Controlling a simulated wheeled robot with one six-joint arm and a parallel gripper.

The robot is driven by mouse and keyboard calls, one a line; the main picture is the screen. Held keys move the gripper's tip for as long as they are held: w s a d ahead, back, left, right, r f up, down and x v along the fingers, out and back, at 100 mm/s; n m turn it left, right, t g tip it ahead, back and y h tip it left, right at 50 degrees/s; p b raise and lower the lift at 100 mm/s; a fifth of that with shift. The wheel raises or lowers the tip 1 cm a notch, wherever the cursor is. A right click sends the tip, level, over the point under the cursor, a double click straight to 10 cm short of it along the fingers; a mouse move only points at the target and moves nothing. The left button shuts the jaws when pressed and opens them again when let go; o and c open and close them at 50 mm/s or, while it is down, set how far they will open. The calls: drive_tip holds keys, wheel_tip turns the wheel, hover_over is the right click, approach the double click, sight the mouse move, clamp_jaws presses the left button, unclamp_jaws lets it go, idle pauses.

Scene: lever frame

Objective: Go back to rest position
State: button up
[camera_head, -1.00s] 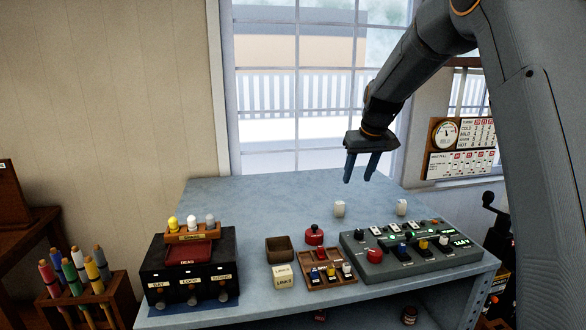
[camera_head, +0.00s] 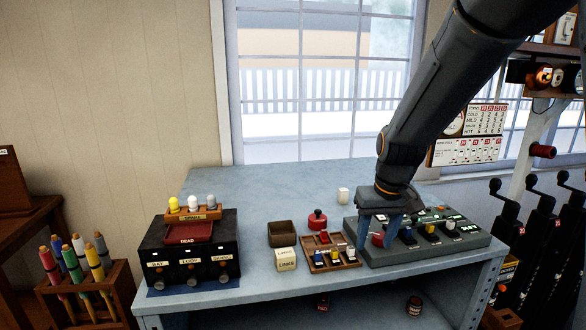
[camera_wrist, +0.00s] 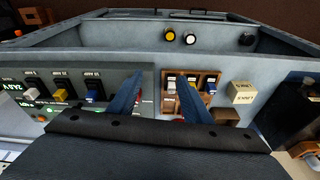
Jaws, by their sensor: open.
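My gripper (camera_head: 376,228) is open, with its two blue fingers pointing down at the left end of the grey control panel (camera_head: 440,250). A red knob (camera_head: 377,239) on the panel shows between the fingers; I cannot tell whether they touch it. In the wrist view the gripper's fingers (camera_wrist: 162,98) are spread in front of the panel (camera_wrist: 60,75) and the small wooden tray (camera_wrist: 182,80). The gripper body hides what lies below the fingers. My arm reaches down from the upper right in the head view.
The wooden tray (camera_head: 333,264) of coloured blocks, a cream box (camera_head: 286,260), a brown bin (camera_head: 282,234) and a red button (camera_head: 317,219) stand left of the gripper. A black box (camera_head: 190,255) is further left. The back left of the table (camera_head: 260,188) is clear.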

drive_tip(key=s+f+b, duration=0.1)
drive_tip(key=s+f, duration=0.4)
drive_tip(key=s, duration=0.3)
drive_tip(key=s+f+g+b, duration=0.1)
drive_tip(key=s+f+b, duration=0.1)
drive_tip(key=s+f, duration=0.3)
drive_tip(key=s, duration=0.4)
drive_tip(key=shift+a+f+m, duration=0.2)
drive_tip(key=shift+m, duration=0.2)
